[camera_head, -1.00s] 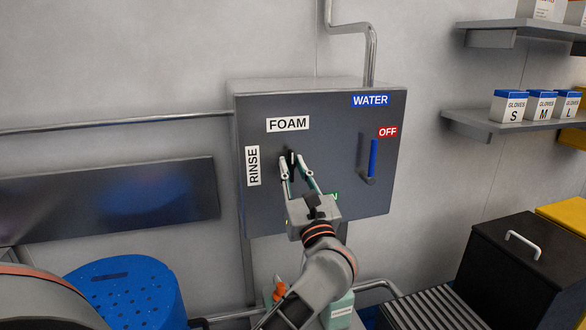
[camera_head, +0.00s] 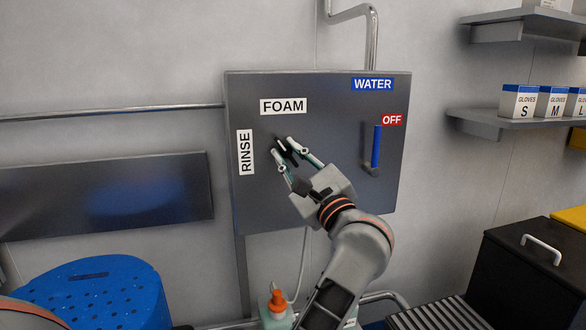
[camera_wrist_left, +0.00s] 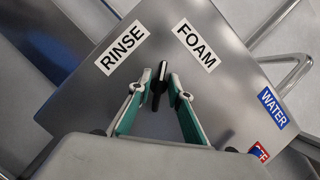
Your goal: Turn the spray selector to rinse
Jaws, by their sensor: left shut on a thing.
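The spray selector (camera_head: 280,145) is a small black knob with a white line, on a grey panel (camera_head: 335,95). The labels FOAM (camera_head: 283,106) and RINSE (camera_head: 246,153) stand above it and to its left. The knob is tilted up and left, its end between the two labels. My left gripper (camera_head: 286,156) is shut on the knob, one finger on each side. The left wrist view also shows the knob (camera_wrist_left: 159,85) between the green-backed fingers (camera_wrist_left: 160,92). The fingers hide part of the knob in the head view. My right gripper is not in view.
A blue lever (camera_head: 376,147) stands upright at the panel's right, by the labels WATER (camera_head: 373,84) and OFF (camera_head: 392,120). A bottle with an orange top (camera_head: 278,300) is below the panel. A blue perforated tub (camera_head: 105,295) is at lower left.

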